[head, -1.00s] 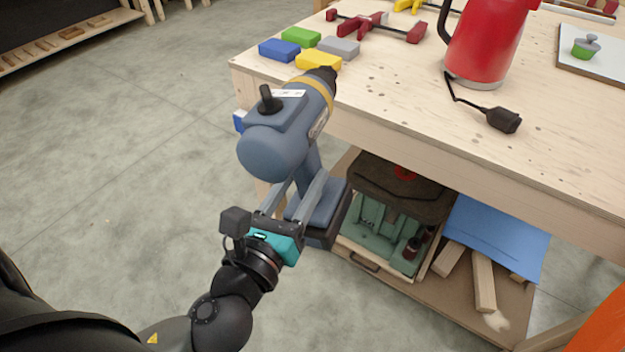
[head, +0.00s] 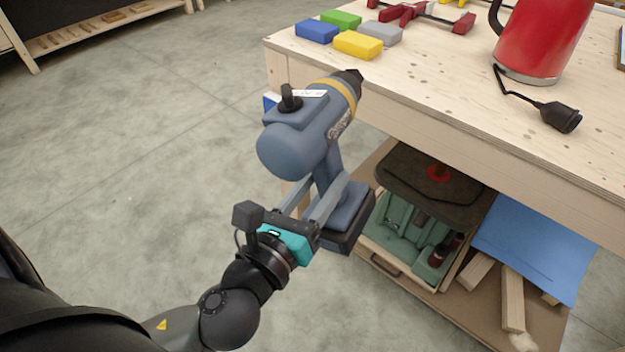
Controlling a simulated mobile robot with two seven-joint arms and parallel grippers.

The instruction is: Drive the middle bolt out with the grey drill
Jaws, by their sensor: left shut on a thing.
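The grey drill (head: 300,142), blue-grey with a yellow band and a black chuck, is in the middle of the head view. My left gripper (head: 325,190) is shut on the drill's handle and holds it upright, in front of the workbench's near left corner. The chuck points away from me and overlaps the bench edge in the picture. I see no bolt in this view. My right gripper is not in view.
The wooden workbench (head: 455,110) carries blue, green, yellow and grey blocks (head: 358,44), red clamps (head: 405,13), a red kettle (head: 543,40) and a black plug (head: 560,116). A lower shelf holds a toolbox (head: 400,232) and wood pieces. The floor at left is clear.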

